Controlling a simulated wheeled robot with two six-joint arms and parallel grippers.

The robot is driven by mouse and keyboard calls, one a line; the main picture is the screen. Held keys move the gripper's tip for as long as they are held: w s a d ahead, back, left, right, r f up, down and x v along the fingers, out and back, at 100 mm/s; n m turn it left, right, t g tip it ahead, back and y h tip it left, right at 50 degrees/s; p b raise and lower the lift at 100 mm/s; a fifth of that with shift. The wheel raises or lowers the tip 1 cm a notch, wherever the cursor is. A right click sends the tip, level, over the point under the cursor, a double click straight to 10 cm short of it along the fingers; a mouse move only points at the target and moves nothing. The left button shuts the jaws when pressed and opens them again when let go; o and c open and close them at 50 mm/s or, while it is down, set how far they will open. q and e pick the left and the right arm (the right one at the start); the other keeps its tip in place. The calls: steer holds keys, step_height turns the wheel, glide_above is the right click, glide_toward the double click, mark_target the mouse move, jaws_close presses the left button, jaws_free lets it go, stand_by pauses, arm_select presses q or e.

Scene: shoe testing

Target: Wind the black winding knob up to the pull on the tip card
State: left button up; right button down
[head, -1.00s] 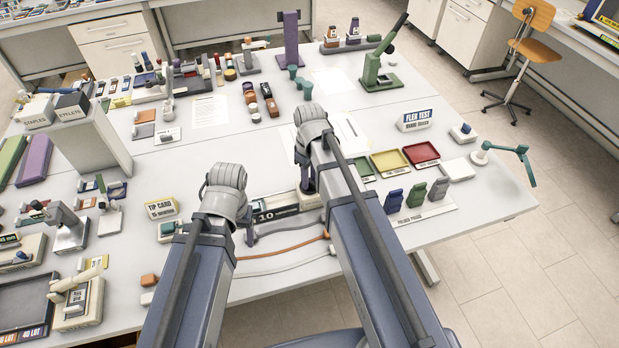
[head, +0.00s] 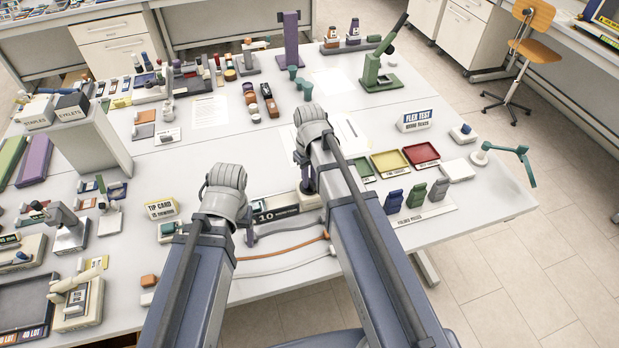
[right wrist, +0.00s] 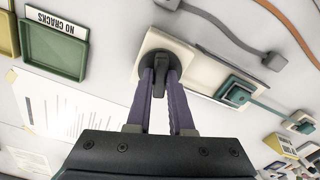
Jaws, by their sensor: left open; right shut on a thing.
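The black winding knob (right wrist: 166,88) sits on the cream gauge base (right wrist: 147,62); the lower part of the knob shows between my fingers in the right wrist view. My right gripper (right wrist: 163,78) is shut on it from above, one purple finger on each side. In the head view, the gauge's "10 NEWTONS" plate (head: 278,214) shows between my arms, and my right arm partly covers the base. The tip card (head: 160,208) stands to the left of the gauge; its small lower line is too small to read surely.
Grey and orange cables (head: 290,249) lie in front of the gauge. Green, yellow and red trays (head: 421,153) and upright coloured pieces (head: 416,195) stand to the right. A paper sheet (right wrist: 78,118) lies near the gripper.

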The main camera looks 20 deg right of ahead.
stand_by(0.3)
steer(key=c, duration=0.8)
jaws_free()
step_height(320, 180, up, 8)
steer(key=p, duration=0.8)
steer(key=shift+f, duration=0.1)
